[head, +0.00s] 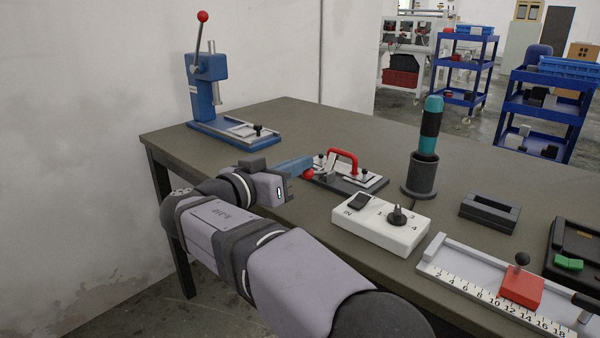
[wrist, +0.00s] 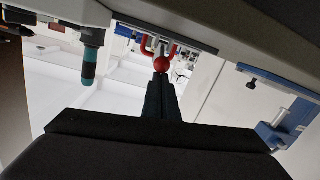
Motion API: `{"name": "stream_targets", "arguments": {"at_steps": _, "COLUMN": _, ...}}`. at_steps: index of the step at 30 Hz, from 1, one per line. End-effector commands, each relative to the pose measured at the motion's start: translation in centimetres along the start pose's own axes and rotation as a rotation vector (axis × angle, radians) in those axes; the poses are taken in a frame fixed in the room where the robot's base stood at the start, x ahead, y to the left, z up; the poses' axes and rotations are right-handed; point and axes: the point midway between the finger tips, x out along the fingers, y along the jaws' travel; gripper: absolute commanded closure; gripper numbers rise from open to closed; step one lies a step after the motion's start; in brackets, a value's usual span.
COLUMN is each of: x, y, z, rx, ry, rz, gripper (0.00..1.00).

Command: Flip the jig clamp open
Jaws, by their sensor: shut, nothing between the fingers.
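The jig (head: 350,183) is a dark plate on the bench with a red U-shaped handle (head: 345,154) and light metal parts. A red ball knob (head: 308,174), apparently the end of the clamp lever, is at the jig's left edge. My gripper (head: 304,163) is shut and empty, with its fingertips right beside the knob. In the wrist view, which looks upside down, the knob (wrist: 161,64) appears just beyond the shut fingertips (wrist: 160,78), with the red handle (wrist: 146,46) behind it. I cannot tell whether the fingers touch the knob. The lever's shaft is mostly hidden.
A white switch box (head: 380,226) with a black dial and a teal-handled tool in a dark holder (head: 418,178) stand right of the jig. A blue press (head: 207,95) stands at the back left. A slide rail with a red block (head: 521,288) lies front right. Bench behind the jig is clear.

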Motion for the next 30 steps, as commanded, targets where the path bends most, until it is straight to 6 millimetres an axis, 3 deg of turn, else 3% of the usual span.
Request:
{"name": "stream_targets", "arguments": {"at_steps": 20, "x": -0.1, "y": -0.2, "z": 0.7, "rx": -0.012, "ry": -0.013, "rz": -0.001, "gripper": 1.00}}
{"name": "stream_targets", "arguments": {"at_steps": 25, "x": 0.3, "y": -0.2, "z": -0.8, "rx": -0.008, "ry": -0.009, "rz": -0.001, "gripper": 1.00}}
{"name": "stream_targets", "arguments": {"at_steps": 30, "x": 0.8, "y": 0.0, "z": -3.9, "rx": -0.002, "ry": -0.002, "rz": -0.001, "gripper": 1.00}}
